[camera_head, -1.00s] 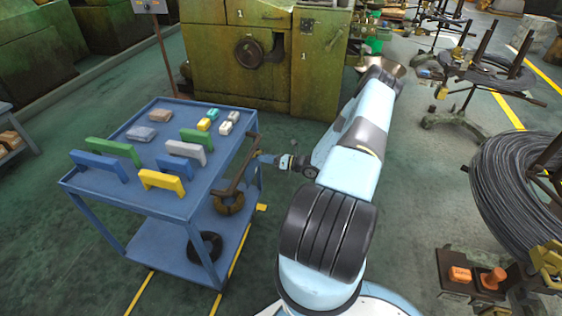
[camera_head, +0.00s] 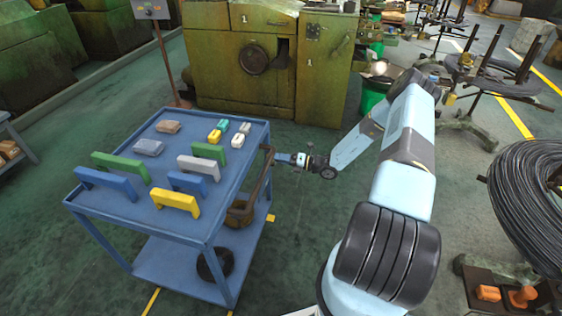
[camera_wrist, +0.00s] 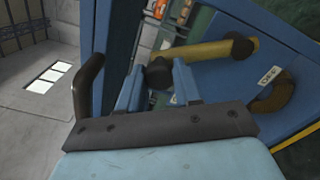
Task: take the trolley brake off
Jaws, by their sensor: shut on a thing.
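The blue trolley (camera_head: 150,232) stands left of centre in the head view, with a brown push handle (camera_head: 262,180) on its right side. My gripper (camera_head: 280,158) is at this side, near the handle's far end. In the wrist view my gripper (camera_wrist: 157,82) has its two blue fingers on either side of the dark knob (camera_wrist: 158,72) of a yellow lever (camera_wrist: 205,50), which looks like the brake lever. It is shut on this knob. The lever runs to a dark round end at the right. The fingertips' contact is partly hidden, and in the head view the lever is hidden.
Coloured blocks and handles (camera_head: 175,200) lie on the trolley top. The dark handle (camera_wrist: 88,85) is close at left. A green machine (camera_head: 235,75) stands behind; a wire coil (camera_head: 530,190) is at right.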

